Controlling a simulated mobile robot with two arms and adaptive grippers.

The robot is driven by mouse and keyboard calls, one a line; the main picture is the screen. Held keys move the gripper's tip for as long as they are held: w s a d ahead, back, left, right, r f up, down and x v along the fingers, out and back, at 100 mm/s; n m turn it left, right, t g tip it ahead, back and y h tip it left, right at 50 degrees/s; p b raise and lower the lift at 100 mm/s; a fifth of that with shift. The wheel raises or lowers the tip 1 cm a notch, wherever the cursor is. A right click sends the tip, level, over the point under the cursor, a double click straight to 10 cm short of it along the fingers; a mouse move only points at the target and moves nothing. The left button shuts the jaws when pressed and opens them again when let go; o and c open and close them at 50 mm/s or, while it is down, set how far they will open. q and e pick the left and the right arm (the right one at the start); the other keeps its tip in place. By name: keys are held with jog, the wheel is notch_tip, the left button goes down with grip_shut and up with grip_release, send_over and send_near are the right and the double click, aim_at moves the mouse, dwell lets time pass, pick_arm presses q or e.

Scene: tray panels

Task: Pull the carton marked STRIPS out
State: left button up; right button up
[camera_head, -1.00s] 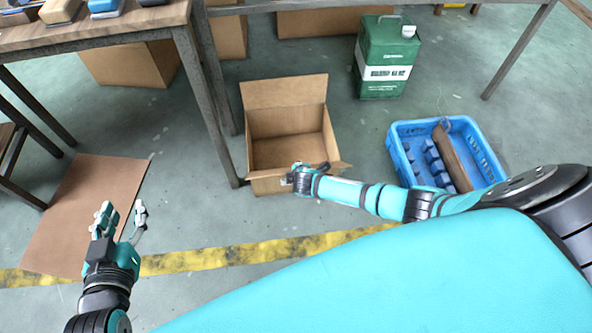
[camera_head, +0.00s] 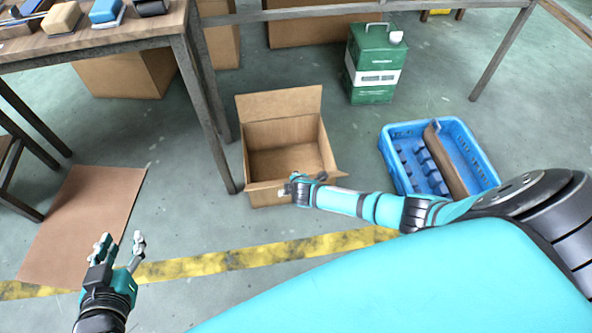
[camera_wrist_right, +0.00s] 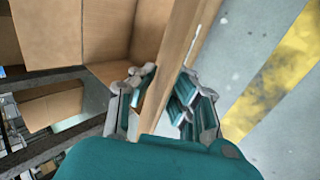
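An open brown carton (camera_head: 285,133) stands on the floor beside a table leg, its back flap up. I see no STRIPS marking on it. My right gripper (camera_head: 297,180) is at the carton's near wall. In the right wrist view the wall (camera_wrist_right: 176,55) runs between the two fingers of the right gripper (camera_wrist_right: 160,92), which close on it from both sides. My left gripper (camera_head: 120,243) is open and empty, low at the left above the floor.
A flat brown sheet (camera_head: 85,220) lies on the floor at left. A blue crate (camera_head: 395,180) and a green canister (camera_head: 372,62) stand right of the carton. The table (camera_head: 150,30) stands at left. A yellow floor stripe (camera_head: 220,262) crosses clear floor in front.

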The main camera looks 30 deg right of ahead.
jog(key=o, duration=0.3)
jog(key=shift+o, duration=0.2)
jog(key=v, duration=1.2)
